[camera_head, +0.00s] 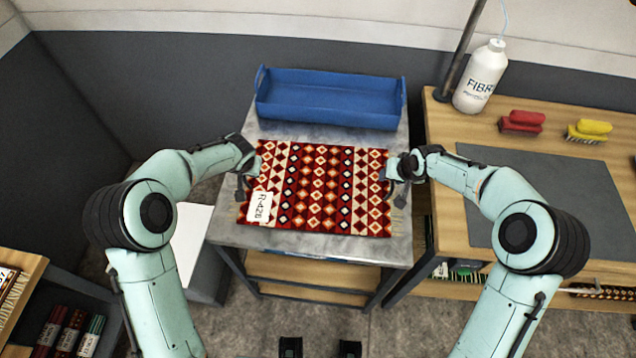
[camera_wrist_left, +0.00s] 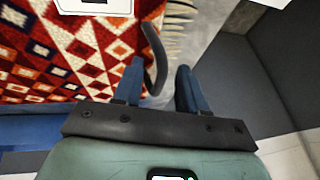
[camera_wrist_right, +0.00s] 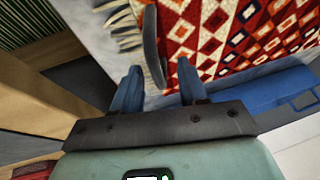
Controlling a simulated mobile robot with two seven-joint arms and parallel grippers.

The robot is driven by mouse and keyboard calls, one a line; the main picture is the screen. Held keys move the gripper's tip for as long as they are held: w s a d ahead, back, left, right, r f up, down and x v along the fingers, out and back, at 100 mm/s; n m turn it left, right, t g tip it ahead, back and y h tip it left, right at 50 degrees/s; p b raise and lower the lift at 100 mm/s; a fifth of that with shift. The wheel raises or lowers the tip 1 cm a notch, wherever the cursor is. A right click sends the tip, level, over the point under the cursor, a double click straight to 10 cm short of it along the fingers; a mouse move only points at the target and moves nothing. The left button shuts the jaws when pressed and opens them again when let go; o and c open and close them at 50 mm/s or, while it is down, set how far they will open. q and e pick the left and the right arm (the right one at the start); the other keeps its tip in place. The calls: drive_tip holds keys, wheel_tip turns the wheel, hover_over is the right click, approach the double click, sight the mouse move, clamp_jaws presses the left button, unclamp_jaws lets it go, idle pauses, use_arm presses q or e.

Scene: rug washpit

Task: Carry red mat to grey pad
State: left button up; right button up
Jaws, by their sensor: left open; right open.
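The red mat (camera_head: 318,190), patterned with white and orange diamonds and bearing an R-426 tag (camera_head: 260,206), lies flat on a grey-topped table. A dark curved handle stands at each short side: one in the left wrist view (camera_wrist_left: 152,48), one in the right wrist view (camera_wrist_right: 151,45). My left gripper (camera_wrist_left: 158,80) is open at the mat's left edge, the handle's end between its fingers. My right gripper (camera_wrist_right: 158,80) is open at the right edge, likewise around the other handle's end. The grey pad (camera_head: 550,195) lies bare on the wooden bench at right.
A blue tray (camera_head: 330,112) stands behind the mat on the table (camera_head: 290,243). The wooden bench (camera_head: 450,220) holds a white bottle (camera_head: 480,78), a red brush (camera_head: 522,121) and a yellow brush (camera_head: 590,130) behind the pad. A gap separates table and bench.

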use_arm(q)
drive_tip(key=shift+w+f, duration=0.1)
drive_tip(key=shift+f, duration=0.1)
use_arm(e)
drive_tip(key=shift+w+f, duration=0.1)
drive_tip(key=shift+f, duration=0.1)
use_arm(q)
clamp_jaws()
use_arm(e)
clamp_jaws()
use_arm(q)
drive_tip(key=shift+r, duration=0.1)
use_arm(e)
drive_tip(key=shift+r, duration=0.1)
